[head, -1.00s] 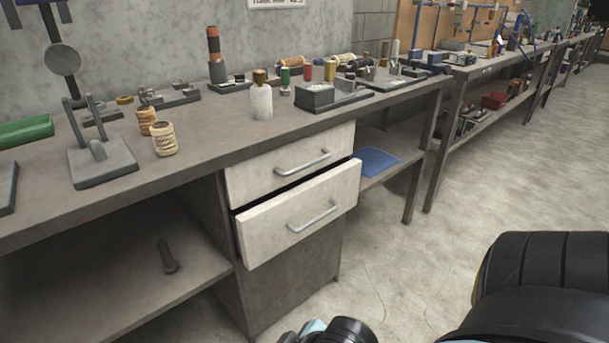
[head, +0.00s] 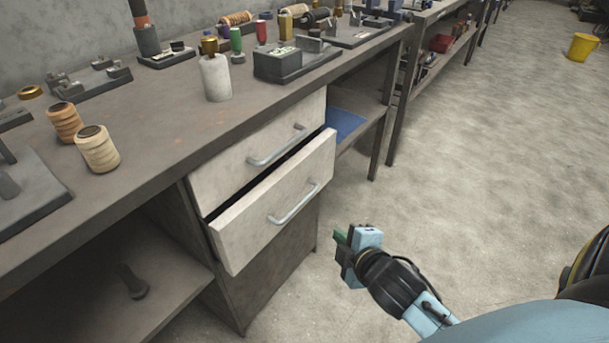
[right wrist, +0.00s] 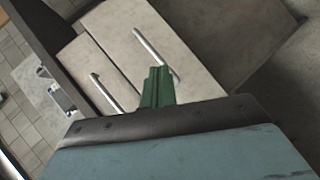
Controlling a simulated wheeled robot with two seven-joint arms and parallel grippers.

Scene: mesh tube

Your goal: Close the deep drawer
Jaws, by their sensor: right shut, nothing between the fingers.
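The deep drawer (head: 274,206) is the lower of two pale drawers under the workbench. It stands partly pulled out, with a dark gap along its top edge. Its silver bar handle (head: 294,202) is on its front. The upper drawer (head: 262,150) looks closed. My right gripper (head: 340,238) is to the right of the drawer front, apart from it, shut and empty. In the right wrist view its green fingers (right wrist: 157,88) are together and overlap the picture of the deep drawer's front (right wrist: 165,45) near its handle (right wrist: 156,54). My left gripper is not in view.
The workbench top (head: 150,140) holds thread spools (head: 97,149), a white bottle (head: 215,78) and a dark box (head: 280,62). A blue sheet (head: 344,124) lies on the shelf right of the drawers.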

